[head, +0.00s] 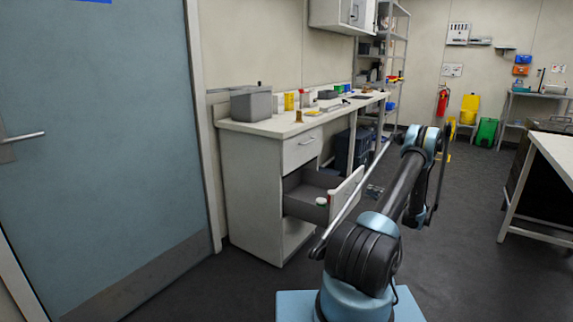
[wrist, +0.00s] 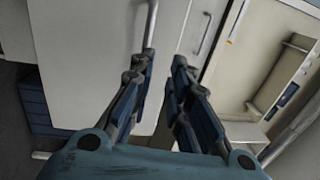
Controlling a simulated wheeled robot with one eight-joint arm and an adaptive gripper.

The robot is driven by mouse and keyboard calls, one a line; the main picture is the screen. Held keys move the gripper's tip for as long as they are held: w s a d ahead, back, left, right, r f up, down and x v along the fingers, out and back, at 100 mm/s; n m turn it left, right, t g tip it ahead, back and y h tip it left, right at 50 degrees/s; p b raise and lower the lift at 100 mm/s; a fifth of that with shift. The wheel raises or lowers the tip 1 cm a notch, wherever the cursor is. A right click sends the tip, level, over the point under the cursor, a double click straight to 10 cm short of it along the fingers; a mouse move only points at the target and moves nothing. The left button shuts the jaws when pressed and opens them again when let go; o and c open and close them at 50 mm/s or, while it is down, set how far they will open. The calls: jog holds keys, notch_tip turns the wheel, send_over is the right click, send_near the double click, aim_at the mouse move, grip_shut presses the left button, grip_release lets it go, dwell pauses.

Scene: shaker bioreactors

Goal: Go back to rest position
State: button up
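My gripper (wrist: 163,68) shows in the wrist view with its two dark fingers apart. The gap between them is narrow, and I see no object in it, only a pale panel behind. In the head view my arm rises and bends over, and I cannot make out the fingers there. An open drawer (head: 305,197) juts from the white cabinet (head: 249,185) left of my arm. A small white, red and green item lies in or at the drawer. In the wrist view a bar handle (wrist: 151,25) is beyond the left fingertip.
The bench top (head: 270,126) holds a grey box (head: 251,104) and several small items. A blue door (head: 100,130) stands at the left. A white table (head: 556,152) stands at the right. The dark floor (head: 462,195) between my arm and that table is clear.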

jog(key=a+r+n+g+h, duration=0.1)
jog(key=a+r+g+h, duration=0.25)
jog(key=a+r, duration=1.25)
jog(key=s+a+r+n+g+h, duration=0.1)
jog(key=s+a+r+g+h, duration=0.1)
jog(key=s+a+r, duration=0.4)
jog(key=s+a+r+n+g+h, duration=0.1)
jog(key=s+a+r+g, duration=0.1)
jog(key=s+a+r, duration=0.5)
jog(key=s+a+f+n+g+h, duration=0.1)
jog(key=s+a+f+h, duration=0.1)
jog(key=s, duration=0.9)
jog(key=s+a+f+n+h, duration=0.1)
jog(key=s+a+f+h, duration=0.15)
jog(key=s, duration=0.85)
jog(key=s+d+f+n+h, duration=0.1)
jog(key=s+f, duration=0.3)
jog(key=s, duration=0.5)
jog(key=s+d+f+n+h, duration=0.1)
jog(key=s+d+f+h, duration=0.2)
jog(key=s, duration=0.7)
jog(key=shift+d+f+h, duration=0.15)
jog(key=shift+f+h, duration=0.25)
jog(key=shift+f, duration=0.1)
